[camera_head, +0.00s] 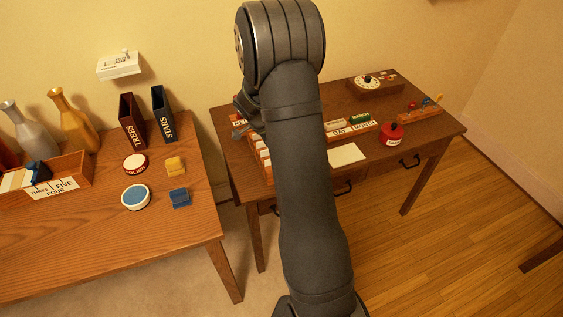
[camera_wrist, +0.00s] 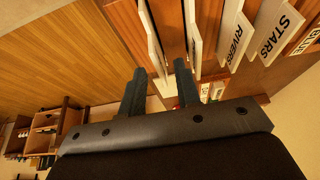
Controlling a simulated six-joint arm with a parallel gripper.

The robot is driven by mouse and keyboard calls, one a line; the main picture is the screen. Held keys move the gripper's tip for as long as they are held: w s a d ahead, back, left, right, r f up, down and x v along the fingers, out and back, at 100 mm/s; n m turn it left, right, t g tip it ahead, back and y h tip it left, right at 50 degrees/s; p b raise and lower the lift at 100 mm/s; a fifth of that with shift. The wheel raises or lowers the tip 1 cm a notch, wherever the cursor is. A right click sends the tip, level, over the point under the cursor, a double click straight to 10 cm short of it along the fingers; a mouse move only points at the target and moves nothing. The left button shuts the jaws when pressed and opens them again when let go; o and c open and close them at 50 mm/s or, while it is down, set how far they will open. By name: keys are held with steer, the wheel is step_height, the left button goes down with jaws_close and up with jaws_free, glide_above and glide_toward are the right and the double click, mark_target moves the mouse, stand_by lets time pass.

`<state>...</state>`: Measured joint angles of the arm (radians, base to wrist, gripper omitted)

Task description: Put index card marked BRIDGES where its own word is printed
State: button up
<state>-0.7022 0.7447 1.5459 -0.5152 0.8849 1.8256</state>
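In the wrist view my gripper (camera_wrist: 158,68) is open, its two dark fingers apart. Beyond the fingertips stands a wooden card box (camera_wrist: 125,15) with upright white dividers. One divider reads RIVERS (camera_wrist: 234,36), another STARS (camera_wrist: 276,34), and one at the edge reads BLUE (camera_wrist: 310,40). A pale card or divider (camera_wrist: 151,42) is seen nearly edge-on in front of the gap between my fingers; its face cannot be read. No word BRIDGES is legible in either view. In the head view the box (camera_head: 263,158) is partly behind my arm on the right desk.
The right desk also holds a blank pale card (camera_head: 346,155), DAY and MONTH blocks (camera_head: 350,128), a red pot (camera_head: 391,134) and a dial box (camera_head: 368,81). The left table holds TREES (camera_head: 132,121) and STARS (camera_head: 162,114) holders, vases and a wooden tray (camera_head: 75,166). A gap separates the tables.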

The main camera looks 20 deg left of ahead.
steer(key=x, duration=0.3)
steer(key=shift+d, duration=0.1)
steer(key=shift+r, duration=0.1)
jaws_close()
